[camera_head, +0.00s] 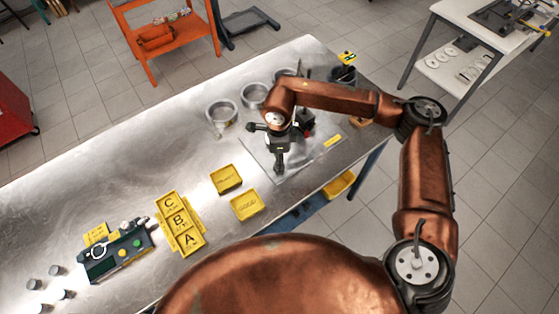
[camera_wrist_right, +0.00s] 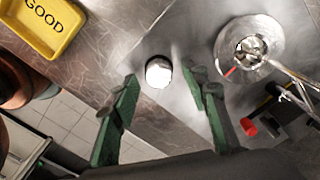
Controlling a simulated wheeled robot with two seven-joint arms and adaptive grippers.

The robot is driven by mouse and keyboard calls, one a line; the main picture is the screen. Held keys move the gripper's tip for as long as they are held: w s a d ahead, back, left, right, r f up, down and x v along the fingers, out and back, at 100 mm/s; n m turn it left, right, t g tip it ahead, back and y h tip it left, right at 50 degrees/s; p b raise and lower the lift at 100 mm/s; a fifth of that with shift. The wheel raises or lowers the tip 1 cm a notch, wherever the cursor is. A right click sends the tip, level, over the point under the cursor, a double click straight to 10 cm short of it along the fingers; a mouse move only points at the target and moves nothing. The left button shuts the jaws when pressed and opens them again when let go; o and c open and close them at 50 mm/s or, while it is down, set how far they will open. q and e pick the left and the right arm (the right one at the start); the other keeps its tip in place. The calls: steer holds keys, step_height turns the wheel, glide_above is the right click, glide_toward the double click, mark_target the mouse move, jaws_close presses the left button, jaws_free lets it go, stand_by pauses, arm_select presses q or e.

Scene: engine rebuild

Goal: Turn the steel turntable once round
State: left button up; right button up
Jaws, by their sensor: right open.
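A round steel disc (camera_wrist_right: 228,48), which looks like the turntable, lies at the upper right of the right wrist view. A shiny fitting and a metal rod sit over it. In the head view my right arm covers that area, so I cannot pick the disc out. My right gripper (camera_wrist_right: 160,82) is open, its two green fingers apart and nothing held. It also shows in the head view (camera_head: 279,163), pointing down over the grey plate. A short bright round piece (camera_wrist_right: 158,72) appears between the fingertips; I cannot tell its height. My left gripper is not in view.
Metal rings (camera_head: 222,114) stand behind the arm on the steel bench. Yellow trays (camera_head: 245,206), a lettered yellow holder (camera_head: 180,224) and a green device (camera_head: 116,252) are to the left. A red-ended part (camera_wrist_right: 249,127) lies near the disc.

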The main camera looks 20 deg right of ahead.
step_height(320, 180, up, 11)
stand_by(0.3)
steer(key=shift+f, duration=0.1)
stand_by(0.4)
